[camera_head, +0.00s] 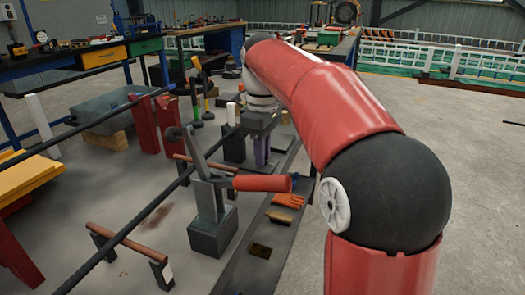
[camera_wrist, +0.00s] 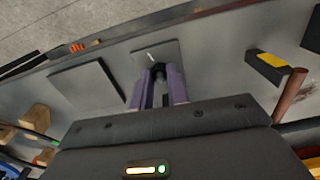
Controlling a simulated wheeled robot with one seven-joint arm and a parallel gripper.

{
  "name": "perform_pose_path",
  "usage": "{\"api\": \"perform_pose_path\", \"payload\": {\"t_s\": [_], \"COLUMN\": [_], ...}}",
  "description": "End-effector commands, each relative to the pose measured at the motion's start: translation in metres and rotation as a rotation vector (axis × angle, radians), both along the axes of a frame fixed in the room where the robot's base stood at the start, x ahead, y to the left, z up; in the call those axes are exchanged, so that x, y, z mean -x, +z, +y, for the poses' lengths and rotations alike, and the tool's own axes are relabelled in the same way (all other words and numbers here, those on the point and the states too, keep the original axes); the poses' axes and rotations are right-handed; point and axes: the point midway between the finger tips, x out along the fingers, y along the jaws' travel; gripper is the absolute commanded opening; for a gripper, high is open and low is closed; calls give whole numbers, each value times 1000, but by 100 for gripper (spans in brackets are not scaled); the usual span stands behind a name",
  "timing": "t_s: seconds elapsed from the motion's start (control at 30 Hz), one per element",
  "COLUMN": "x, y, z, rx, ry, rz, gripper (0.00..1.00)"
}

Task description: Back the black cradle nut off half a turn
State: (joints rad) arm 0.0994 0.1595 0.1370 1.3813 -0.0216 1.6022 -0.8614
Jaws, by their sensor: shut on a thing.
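In the wrist view, the black cradle nut (camera_wrist: 159,70) is a small dark piece between my gripper's purple fingertips (camera_wrist: 160,78). My gripper is shut on it. The fingers hide most of the nut's sides, so its angle cannot be read. A grey plate (camera_wrist: 170,51) lies just beyond the fingertips, with a short white mark (camera_wrist: 151,57) on it near the nut. In the head view, my gripper (camera_head: 262,158) points down among the stands by the long bar, and the nut is hidden there.
A grey block stand (camera_head: 212,232) with a lever and red handle (camera_head: 262,183) stands near my gripper. Long dark bars (camera_head: 128,225) cross the left side. An orange glove (camera_head: 288,200) lies to the right on a dark strip. Open concrete floor (camera_head: 450,120) lies right of my arm.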

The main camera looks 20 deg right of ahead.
Motion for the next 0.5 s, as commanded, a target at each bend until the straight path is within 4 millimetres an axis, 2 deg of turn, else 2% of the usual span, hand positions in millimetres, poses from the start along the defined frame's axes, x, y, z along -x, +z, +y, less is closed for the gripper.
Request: {"api": "perform_pose_path", "payload": {"t_s": [0.5], "x": [0], "y": [0], "z": [0], "rx": [0], "ry": [491], "rz": [0], "gripper": [0]}}
